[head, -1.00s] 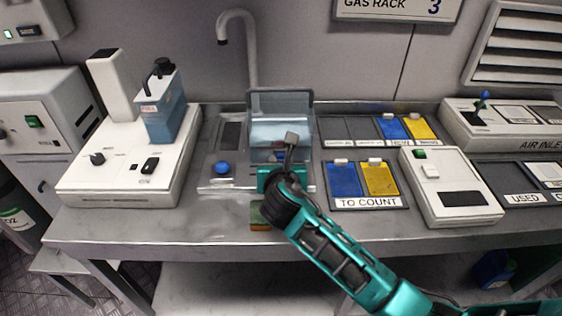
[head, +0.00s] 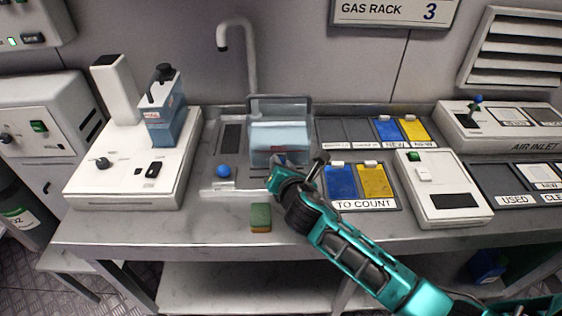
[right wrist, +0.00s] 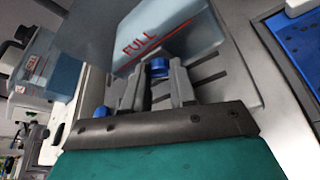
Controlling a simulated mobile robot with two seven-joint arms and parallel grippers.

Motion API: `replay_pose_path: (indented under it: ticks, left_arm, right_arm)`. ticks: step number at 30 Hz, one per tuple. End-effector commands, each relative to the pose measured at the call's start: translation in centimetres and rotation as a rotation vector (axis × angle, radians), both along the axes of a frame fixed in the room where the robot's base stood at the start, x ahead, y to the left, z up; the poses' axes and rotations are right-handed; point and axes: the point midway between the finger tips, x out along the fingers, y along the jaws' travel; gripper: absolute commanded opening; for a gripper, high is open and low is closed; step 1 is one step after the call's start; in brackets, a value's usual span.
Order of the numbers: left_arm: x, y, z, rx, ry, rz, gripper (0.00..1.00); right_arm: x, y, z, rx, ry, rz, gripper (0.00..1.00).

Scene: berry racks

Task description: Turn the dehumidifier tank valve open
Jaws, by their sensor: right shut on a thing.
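The clear tank with pale blue water (head: 281,138) stands at the back of the counter, in the middle of the head view. In the right wrist view the tank (right wrist: 165,35) shows a red FULL mark. A small blue valve knob (right wrist: 158,67) sits low on its front. My right gripper (right wrist: 158,85) is shut on this knob, one finger on each side. In the head view my right gripper (head: 277,164) is at the tank's front, and the knob is hidden there. How far the valve is turned cannot be told. My left gripper is not in view.
A blue ball-topped knob (head: 223,171) stands left of the tank. A white machine (head: 130,172) with a second blue tank (head: 162,119) is further left. A green and orange sponge (head: 261,217) lies in front.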

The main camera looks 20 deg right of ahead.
Motion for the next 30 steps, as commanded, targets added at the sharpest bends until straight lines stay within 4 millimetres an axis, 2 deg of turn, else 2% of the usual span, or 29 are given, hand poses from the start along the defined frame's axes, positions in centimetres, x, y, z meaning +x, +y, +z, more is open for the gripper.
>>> replay_pose_path:
  ticks: [11,25,30]
  left_arm:
    - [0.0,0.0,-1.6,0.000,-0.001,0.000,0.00]
    - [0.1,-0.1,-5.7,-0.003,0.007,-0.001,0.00]
    - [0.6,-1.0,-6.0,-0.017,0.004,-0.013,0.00]
  right_arm:
    - [-0.1,-0.3,-0.6,0.344,-0.100,-0.001,0.00]
    - [-0.1,-0.5,-1.1,0.759,-0.221,-0.003,0.00]
    - [-0.1,-0.5,-1.1,0.872,-0.253,-0.003,0.00]
